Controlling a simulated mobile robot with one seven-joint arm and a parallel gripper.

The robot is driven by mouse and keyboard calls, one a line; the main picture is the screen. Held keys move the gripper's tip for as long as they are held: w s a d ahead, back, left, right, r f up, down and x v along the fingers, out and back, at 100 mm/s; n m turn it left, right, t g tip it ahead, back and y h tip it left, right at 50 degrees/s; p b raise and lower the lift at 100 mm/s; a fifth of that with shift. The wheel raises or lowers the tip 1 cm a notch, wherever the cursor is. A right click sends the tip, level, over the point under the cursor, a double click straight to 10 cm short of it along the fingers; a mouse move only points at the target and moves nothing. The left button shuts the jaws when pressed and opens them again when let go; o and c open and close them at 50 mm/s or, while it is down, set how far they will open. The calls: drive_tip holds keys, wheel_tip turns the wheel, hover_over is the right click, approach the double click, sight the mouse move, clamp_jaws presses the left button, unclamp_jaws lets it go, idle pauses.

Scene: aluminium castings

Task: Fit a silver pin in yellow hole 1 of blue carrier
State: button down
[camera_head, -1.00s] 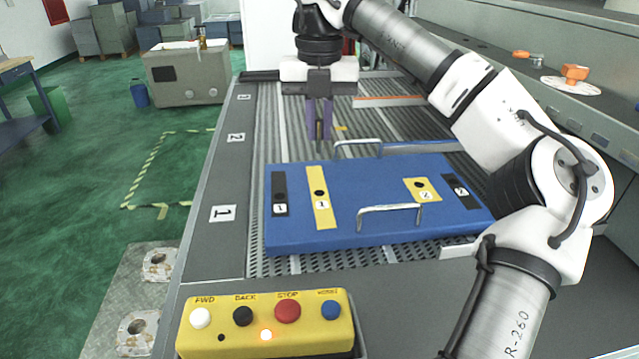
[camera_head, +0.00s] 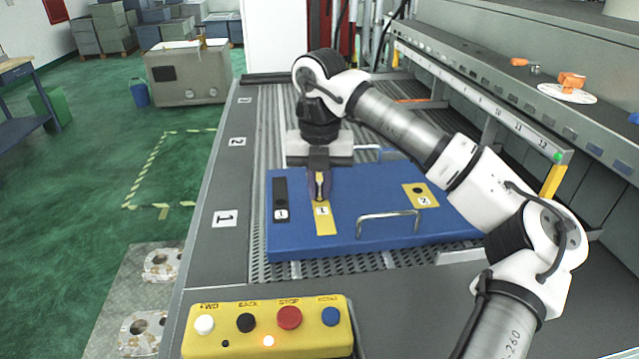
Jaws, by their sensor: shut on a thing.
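The blue carrier (camera_head: 290,240) lies flat on the ribbed bed, with a handle on its near and far sides. Its yellow strip labelled 1 (camera_head: 323,224) shows only at its lower part. The hole in that strip is hidden behind my gripper (camera_head: 319,197). The pin is small and mostly covered by the fingers. I cannot tell whether its tip is above the hole or in it.
A black strip labelled 1 (camera_head: 281,200) lies left of the yellow one. A yellow strip labelled 2 (camera_head: 420,194) is at right. The near handle (camera_head: 388,217) rises close by on the right. A yellow button box (camera_head: 268,335) stands in front.

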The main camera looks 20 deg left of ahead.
sight(319, 182)
drive_tip(key=shift+f, duration=0.15)
drive_tip(key=c, duration=1.5)
unclamp_jaws()
wheel_tip(319, 182, up, 12)
drive_tip(key=shift+r+b, duration=0.2)
drive_tip(key=shift+b, duration=0.6)
drive_tip(key=shift+f, duration=0.1)
